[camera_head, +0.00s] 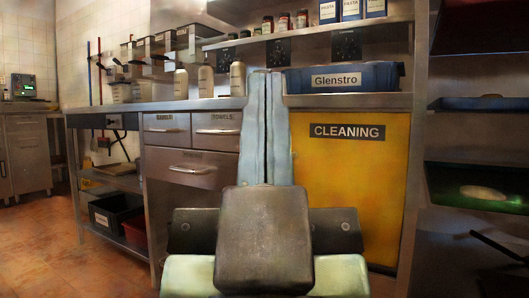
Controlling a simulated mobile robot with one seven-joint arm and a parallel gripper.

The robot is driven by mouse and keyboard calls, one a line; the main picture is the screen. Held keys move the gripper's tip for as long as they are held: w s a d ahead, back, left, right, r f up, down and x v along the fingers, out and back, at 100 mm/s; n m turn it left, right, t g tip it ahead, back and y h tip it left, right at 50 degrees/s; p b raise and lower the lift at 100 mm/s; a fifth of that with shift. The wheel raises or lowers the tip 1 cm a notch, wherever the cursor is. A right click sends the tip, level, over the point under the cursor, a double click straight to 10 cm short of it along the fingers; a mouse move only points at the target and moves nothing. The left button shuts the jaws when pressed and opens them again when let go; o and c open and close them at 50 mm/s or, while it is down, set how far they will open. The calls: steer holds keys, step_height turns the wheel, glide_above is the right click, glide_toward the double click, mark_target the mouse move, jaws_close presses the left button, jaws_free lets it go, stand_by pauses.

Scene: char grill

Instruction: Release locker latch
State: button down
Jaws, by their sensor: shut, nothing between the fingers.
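A yellow locker door (351,190) with a black CLEANING label (347,132) is right of centre under the steel counter. It looks closed. I cannot make out a latch on it, and its left part is hidden behind my gripper. My gripper (265,76) is in the middle of the view, with its two long pale fingers together and nothing between them. In the picture the fingers overlap the counter front and the area left of the yellow door. I cannot tell whether they touch anything.
Drawers (192,168) with metal handles are left of my gripper. A blue Glenstro bin (344,78) and pale bottles (206,82) stand on the counter. Dark shelves (478,103) are at the right. Tiled floor (48,240) is clear at the left.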

step_height(320, 180, up, 30)
steer(key=p, duration=2.8)
steer(key=shift+p, duration=0.3)
steer(key=shift+r, duration=0.1)
